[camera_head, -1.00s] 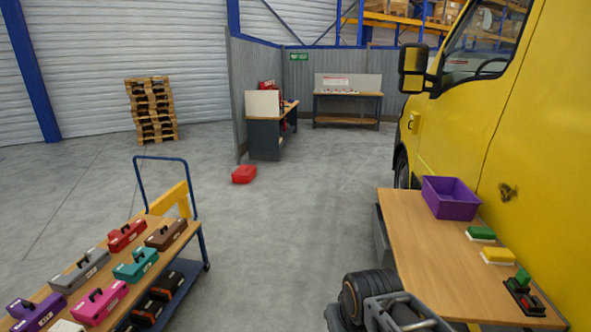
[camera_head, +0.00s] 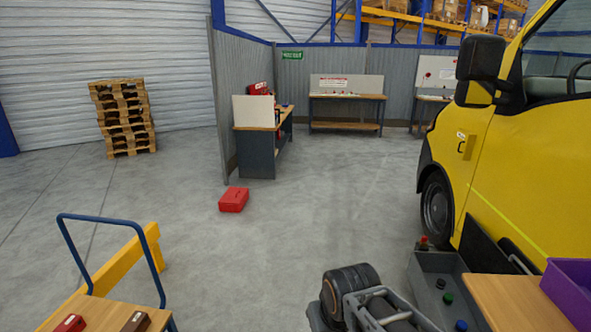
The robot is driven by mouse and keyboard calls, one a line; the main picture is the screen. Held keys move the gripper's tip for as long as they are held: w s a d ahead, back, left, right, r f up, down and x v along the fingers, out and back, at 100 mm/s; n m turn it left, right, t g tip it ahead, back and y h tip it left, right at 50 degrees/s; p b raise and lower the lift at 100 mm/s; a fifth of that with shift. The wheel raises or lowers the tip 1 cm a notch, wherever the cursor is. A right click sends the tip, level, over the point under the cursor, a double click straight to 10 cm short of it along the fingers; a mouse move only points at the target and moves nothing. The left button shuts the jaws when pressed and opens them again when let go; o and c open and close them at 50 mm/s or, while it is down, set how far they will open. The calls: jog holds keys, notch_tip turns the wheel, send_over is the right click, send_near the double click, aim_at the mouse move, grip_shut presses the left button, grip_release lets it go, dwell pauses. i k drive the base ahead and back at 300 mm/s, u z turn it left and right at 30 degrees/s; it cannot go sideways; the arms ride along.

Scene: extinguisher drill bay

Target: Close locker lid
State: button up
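A grey open-topped box (camera_head: 424,282), which looks like the locker, stands on the floor beside the yellow truck at the lower right. A dark panel (camera_head: 485,240) stands raised along its truck side and appears to be its open lid. Small green, blue and red items show in or on the box. Part of my arm is at the bottom centre, left of the box and apart from it. My gripper's fingers are not in view.
A wooden table (camera_head: 510,303) with a purple bin (camera_head: 570,290) adjoins the box at the right. A trolley (camera_head: 110,235) is at lower left. A red case (camera_head: 233,199) lies on the floor before a workbench (camera_head: 256,150). The middle floor is clear.

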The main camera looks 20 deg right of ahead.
aim_at(479, 253)
jog(key=z, duration=0.3)
jog(key=i, duration=1.85)
jog(key=z, duration=1.65)
jog(key=i, duration=1.1)
jog(key=z, duration=1.25)
jog(key=i, duration=0.25)
jog(key=z, duration=0.15)
